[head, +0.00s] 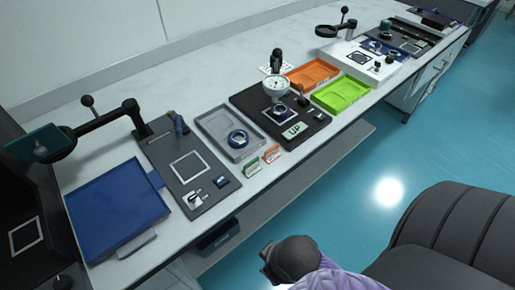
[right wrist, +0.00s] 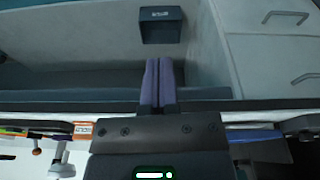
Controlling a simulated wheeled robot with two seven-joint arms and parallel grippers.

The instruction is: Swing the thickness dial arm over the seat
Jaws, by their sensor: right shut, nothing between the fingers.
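The thickness dial (head: 277,86) is a round white gauge face on a black post, on a black base plate (head: 250,100) mid-bench in the head view. A black-knobbed piece (head: 300,103) stands right of the dial. A dark ring (head: 280,111) sits in a white-outlined square just below the dial in the picture; I cannot tell whether the dial is directly over this seat. My right gripper (right wrist: 158,64) is shut and empty in the right wrist view, clear of the dial fixture. Part of my right arm shows at the bottom of the head view. My left gripper is out of view.
Orange (head: 311,73) and green (head: 343,93) trays lie right of the fixture. A grey tray (head: 205,122) with a blue ring (head: 238,139) lies left. Two small cards (head: 272,154) stand at the front edge. A grey chair (head: 440,235) stands on the floor.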

